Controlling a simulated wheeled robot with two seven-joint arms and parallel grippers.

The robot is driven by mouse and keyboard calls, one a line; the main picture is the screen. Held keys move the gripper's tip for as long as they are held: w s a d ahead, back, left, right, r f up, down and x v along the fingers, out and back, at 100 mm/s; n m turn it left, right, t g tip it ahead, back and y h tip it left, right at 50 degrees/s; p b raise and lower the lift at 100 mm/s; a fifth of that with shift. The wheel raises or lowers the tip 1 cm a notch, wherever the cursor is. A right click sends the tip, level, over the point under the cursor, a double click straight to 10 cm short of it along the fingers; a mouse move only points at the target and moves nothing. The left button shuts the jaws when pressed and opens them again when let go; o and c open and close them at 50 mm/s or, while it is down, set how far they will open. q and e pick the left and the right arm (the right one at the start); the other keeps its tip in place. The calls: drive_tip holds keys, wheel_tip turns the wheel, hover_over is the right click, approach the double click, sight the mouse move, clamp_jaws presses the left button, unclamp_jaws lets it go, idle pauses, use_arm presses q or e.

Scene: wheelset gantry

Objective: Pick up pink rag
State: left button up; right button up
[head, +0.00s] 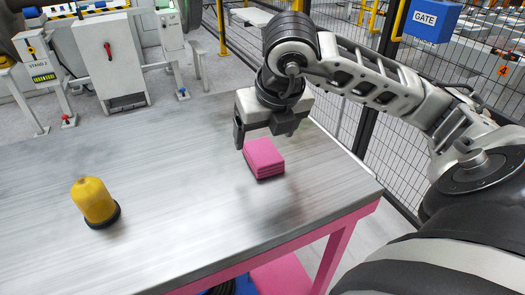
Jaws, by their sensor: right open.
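The pink rag (264,158) is a folded, squarish stack lying flat on the metal table (180,160), toward its right side. My right gripper (265,138) is just above and behind the rag, pointing down. Its fingers are apart, one at the left and one at the right, with nothing held between them. Whether a finger touches the rag cannot be told. My left gripper is out of view.
A yellow domed object with a black base (95,202) stands at the table's left. The tabletop between it and the rag is clear. A black mesh fence (350,90) and a blue GATE box (432,20) are beyond the table's right edge. A grey cabinet (108,62) stands behind.

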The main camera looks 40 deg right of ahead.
sight(264, 152)
drive_tip(key=x, duration=0.5)
drive_tip(key=shift+s+f, duration=0.2)
drive_tip(key=shift+f, duration=0.25)
drive_tip(key=shift+f+b, duration=0.25)
drive_tip(key=shift+b, duration=0.4)
drive_tip(key=c, duration=1.1)
